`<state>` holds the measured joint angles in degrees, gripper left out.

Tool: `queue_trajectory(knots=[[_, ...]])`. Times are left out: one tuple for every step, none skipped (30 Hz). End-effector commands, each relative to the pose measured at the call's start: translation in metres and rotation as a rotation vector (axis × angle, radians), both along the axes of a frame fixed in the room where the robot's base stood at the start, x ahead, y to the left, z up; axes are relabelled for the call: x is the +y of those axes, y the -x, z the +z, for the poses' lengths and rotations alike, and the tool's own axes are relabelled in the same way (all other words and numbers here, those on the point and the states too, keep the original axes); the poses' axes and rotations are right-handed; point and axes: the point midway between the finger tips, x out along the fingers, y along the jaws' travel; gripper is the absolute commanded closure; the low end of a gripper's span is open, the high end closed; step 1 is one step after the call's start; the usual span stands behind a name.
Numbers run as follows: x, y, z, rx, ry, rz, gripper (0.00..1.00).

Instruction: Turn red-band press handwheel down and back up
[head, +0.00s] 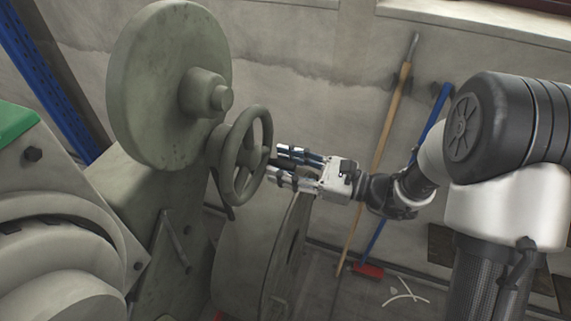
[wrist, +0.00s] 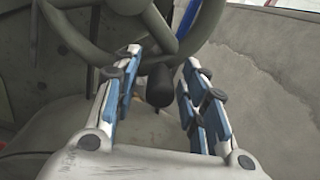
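The grey-green handwheel (head: 228,165) stands on the side of a press (head: 165,190), below a large round disc, in the head view. Its rim and spokes also show at the top of the wrist view (wrist: 110,52). A dark crank handle (wrist: 160,85) sticks out from the wheel toward my gripper. My gripper (head: 281,167) reaches in from the right. In the wrist view its two blue-padded fingers (wrist: 162,60) are spread on either side of the handle, with visible gaps. I see no red band on the press.
The large disc (head: 165,85) rises above the wheel. Another machine body (head: 50,240) fills the lower left. A curved grey housing (head: 255,245) stands just below my gripper. A wooden-handled tool (head: 378,150) and a blue-handled broom lean against the wall behind.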

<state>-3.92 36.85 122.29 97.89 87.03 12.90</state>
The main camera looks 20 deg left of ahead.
Motion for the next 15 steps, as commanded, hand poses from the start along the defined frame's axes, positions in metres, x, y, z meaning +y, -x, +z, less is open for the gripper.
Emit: queue_trajectory(knots=[[-0.0002, -0.0001, -0.0001, 0.0, 0.0, 0.0, 0.6], [-0.0002, -0.0001, -0.0001, 0.0, 0.0, 0.0, 0.62], [-0.0003, 0.0, -0.0001, 0.0, 0.0, 0.0, 0.65], [-0.0003, -0.0001, -0.0001, 0.0, 0.0, 0.0, 0.67], [-0.0003, 0.0, -0.0001, 0.0, 0.0, 0.0, 0.69], [-0.0004, 0.0, -0.0001, 0.0, 0.0, 0.0, 0.72], [-0.0004, 0.0, -0.0001, 0.0, 0.0, 0.0, 0.74], [-0.0004, 0.0, -0.0001, 0.0, 0.0, 0.0, 0.76], [-0.0004, 0.0, -0.0001, 0.0, 0.0, 0.0, 0.78], [-0.0004, 0.0, -0.0001, 0.0, 0.0, 0.0, 0.8], [-0.0004, 0.0, -0.0001, 0.0, 0.0, 0.0, 0.82], [-0.0005, 0.0, -0.0001, 0.0, 0.0, 0.0, 0.85], [-0.0005, 0.0, -0.0001, 0.0, 0.0, 0.0, 0.87], [-0.0005, 0.0, -0.0001, 0.0, 0.0, 0.0, 0.89], [-0.0005, 0.0, -0.0001, 0.0, 0.0, 0.0, 0.92]])
